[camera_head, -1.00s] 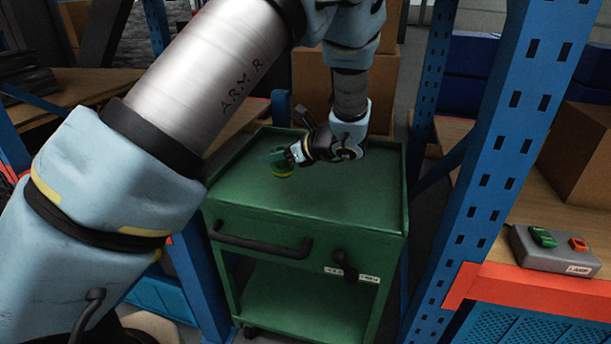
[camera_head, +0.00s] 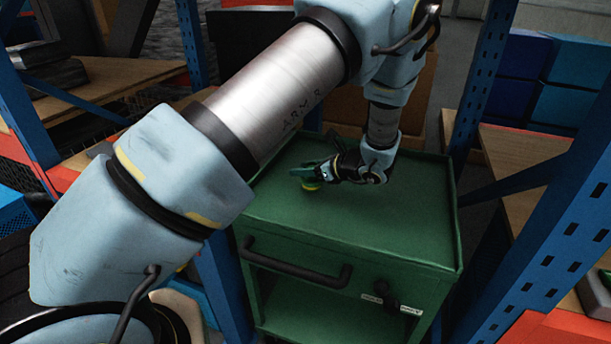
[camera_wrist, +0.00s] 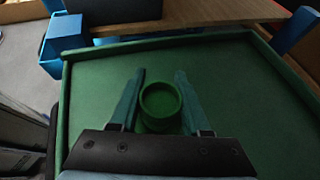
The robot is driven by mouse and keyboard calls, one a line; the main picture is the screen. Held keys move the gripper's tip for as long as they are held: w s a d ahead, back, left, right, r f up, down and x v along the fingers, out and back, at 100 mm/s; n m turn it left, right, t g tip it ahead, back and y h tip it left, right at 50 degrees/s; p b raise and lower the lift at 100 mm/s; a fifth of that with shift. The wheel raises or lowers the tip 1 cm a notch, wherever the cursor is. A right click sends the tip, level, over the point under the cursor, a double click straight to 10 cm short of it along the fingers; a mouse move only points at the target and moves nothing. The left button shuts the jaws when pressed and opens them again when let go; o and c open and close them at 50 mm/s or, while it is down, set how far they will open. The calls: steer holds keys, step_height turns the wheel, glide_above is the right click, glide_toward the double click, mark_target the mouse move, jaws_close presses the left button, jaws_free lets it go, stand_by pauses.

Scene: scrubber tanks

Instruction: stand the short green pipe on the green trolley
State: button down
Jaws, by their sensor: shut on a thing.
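The green trolley (camera_head: 400,225) stands in front of me, its flat top with a low raised rim. The short green pipe (camera_wrist: 160,101) is between my gripper's fingers, seen end-on as an open round mouth in the wrist view. In the head view my gripper (camera_head: 308,176) is low over the left part of the trolley top, and only a small green and yellow bit of the pipe (camera_head: 311,187) shows below the fingers. My gripper is shut on the pipe; its fingers (camera_wrist: 160,98) lie on either side of it. Whether the pipe's lower end touches the top is hard to tell.
The trolley's black handle (camera_head: 295,264) is on its front. Blue rack posts (camera_head: 560,230) stand at the right, with wooden shelves (camera_head: 520,155) and blue boxes (camera_head: 560,85) behind. Another wooden shelf (camera_head: 115,85) is at the left. Most of the trolley top is bare.

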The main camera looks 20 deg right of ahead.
mark_target(304, 178)
steer(key=shift+f+p, duration=0.35)
steer(key=shift+f, duration=1.2)
steer(key=shift+f, duration=0.1)
steer(key=shift+c, duration=1.8)
jaws_free()
